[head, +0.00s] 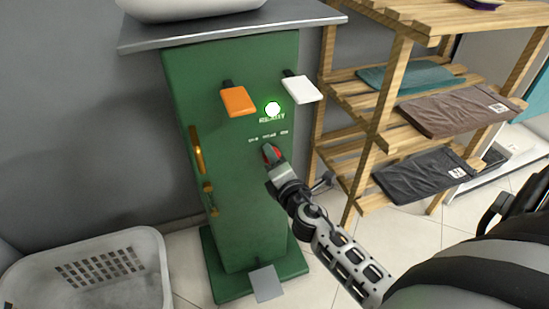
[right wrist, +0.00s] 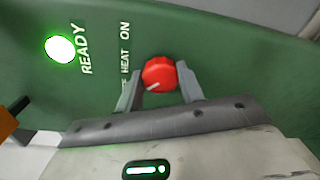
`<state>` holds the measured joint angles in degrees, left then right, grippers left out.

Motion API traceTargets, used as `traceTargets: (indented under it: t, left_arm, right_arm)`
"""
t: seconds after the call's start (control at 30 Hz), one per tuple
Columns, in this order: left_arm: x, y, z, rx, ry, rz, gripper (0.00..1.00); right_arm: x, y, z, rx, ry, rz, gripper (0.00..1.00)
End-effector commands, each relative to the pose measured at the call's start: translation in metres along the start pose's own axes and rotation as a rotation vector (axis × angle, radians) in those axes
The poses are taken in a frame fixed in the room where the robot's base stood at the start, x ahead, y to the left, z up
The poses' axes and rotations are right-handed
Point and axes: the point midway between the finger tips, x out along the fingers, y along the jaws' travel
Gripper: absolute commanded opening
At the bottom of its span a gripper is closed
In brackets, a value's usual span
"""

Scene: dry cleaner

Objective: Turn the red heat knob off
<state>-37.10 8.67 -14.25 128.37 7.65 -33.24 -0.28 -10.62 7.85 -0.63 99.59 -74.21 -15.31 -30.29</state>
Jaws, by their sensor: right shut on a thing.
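The red heat knob (head: 272,152) sits on the front of the green cabinet (head: 243,185), below a row of small white lettering. In the right wrist view the knob (right wrist: 159,73) lies between the two fingers of my right gripper (right wrist: 160,78), which is shut on it. A short white mark on the knob points to the lower left of that view. The words HEAT and ON show beside it; the lettering by the near finger is partly hidden. A READY light (right wrist: 60,48) glows white-green, and it also shows in the head view (head: 272,109). My left gripper is out of view.
An orange pad (head: 238,101) and a white pad (head: 301,88) stick out above the knob. A brass handle (head: 197,150) is on the cabinet's left. A wooden shelf (head: 400,50) with folded clothes stands close at right. A basket (head: 85,270) and grey pedal (head: 266,283) are low.

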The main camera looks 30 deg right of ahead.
Motion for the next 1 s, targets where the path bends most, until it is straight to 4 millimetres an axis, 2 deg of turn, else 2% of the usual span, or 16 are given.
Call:
traceTargets:
  t: [0.3, 0.73, 0.77, 0.83, 1.0]
  left_arm:
    - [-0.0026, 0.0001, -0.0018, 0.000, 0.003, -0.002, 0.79]
    - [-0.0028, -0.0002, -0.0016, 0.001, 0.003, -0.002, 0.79]
    - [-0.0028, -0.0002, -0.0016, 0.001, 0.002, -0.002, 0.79]
    - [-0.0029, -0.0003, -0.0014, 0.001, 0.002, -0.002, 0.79]
    - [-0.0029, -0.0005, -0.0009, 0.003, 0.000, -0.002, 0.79]
  right_arm:
    - [0.0001, -0.0001, -0.0008, -0.083, -0.003, -0.002, 0.15]
    - [0.0001, -0.0003, -0.0006, -0.093, -0.004, -0.003, 0.15]
    - [0.0000, -0.0003, -0.0006, -0.093, -0.004, -0.003, 0.40]
    - [0.0000, -0.0003, -0.0005, -0.093, -0.004, -0.003, 0.59]
    - [0.0000, -0.0002, -0.0003, -0.091, -0.004, -0.003, 0.59]
